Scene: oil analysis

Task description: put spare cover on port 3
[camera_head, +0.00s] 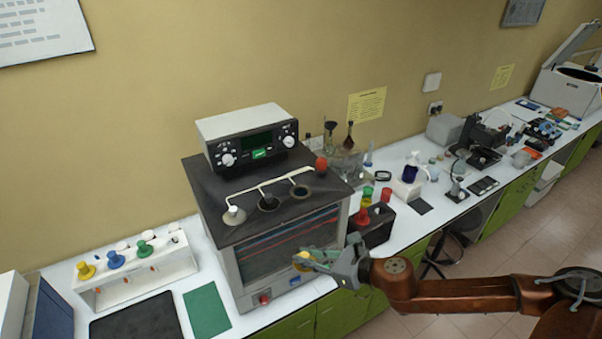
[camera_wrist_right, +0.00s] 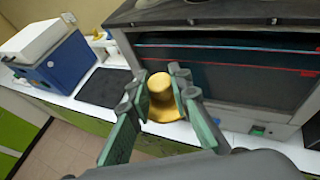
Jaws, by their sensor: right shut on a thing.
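My right gripper (camera_head: 318,262) comes in from the right, in front of the oil bath machine (camera_head: 222,265). It is shut on a yellow cover (camera_head: 301,257). In the right wrist view the yellow cover (camera_wrist_right: 161,88) sits between the two fingers, with a wider yellow rim below its round top. The machine's dark top has a row of round ports: a left one (camera_head: 234,215) with a pale knob standing in it, a dark middle one (camera_head: 268,203) and a right one (camera_head: 300,191). I cannot read port numbers. My left gripper is out of view.
A control box (camera_head: 249,139) stands at the back of the machine's top, with a red knob (camera_head: 321,163) to its right. A white rack (camera_head: 137,277) with coloured stoppers stands left. A black block (camera_head: 377,233) with red and green pieces stands right of the machine.

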